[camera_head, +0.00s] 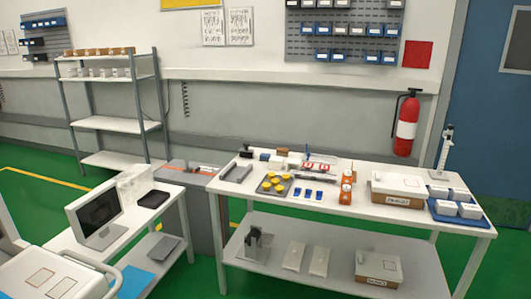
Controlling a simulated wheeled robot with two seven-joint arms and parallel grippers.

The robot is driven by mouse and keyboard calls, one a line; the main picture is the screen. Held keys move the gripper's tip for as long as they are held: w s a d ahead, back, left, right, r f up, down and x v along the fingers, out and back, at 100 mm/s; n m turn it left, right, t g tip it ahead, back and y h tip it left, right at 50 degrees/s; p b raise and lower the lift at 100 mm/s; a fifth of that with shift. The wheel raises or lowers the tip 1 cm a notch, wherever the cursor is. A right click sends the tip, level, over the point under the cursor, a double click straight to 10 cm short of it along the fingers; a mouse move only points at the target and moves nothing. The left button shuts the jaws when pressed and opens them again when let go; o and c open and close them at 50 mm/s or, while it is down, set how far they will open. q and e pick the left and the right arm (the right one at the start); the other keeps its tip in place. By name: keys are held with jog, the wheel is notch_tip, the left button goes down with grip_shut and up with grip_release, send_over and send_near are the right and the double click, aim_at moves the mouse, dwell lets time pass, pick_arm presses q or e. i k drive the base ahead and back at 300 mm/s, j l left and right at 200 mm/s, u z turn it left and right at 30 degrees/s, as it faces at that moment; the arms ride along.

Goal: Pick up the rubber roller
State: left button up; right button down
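No rubber roller can be made out with certainty. A small black object with an upright part (246,151) stands at the far left corner of the white worktable (385,219). A dark, elongated piece (290,170) lies near the middle of the tabletop; it is too small to tell what it is. Neither of my grippers is in view.
The worktable also holds a grey tray with yellow parts (273,186), blue pieces (308,193), a lidded box (398,188) and a blue tray (459,217). A monitor (98,217) stands on a side table. A white unit (55,275) fills the lower left.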

aim_at(246, 152)
jog(key=u, duration=1.35)
jog(key=z, duration=1.35)
jog(key=i+l+u, duration=0.1)
jog(key=u, duration=0.6)
jog(key=i+l+u, duration=0.45)
jog(key=l, duration=0.15)
jog(key=i+l+u, duration=0.2)
jog(key=l, duration=0.15)
jog(key=k, duration=0.1)
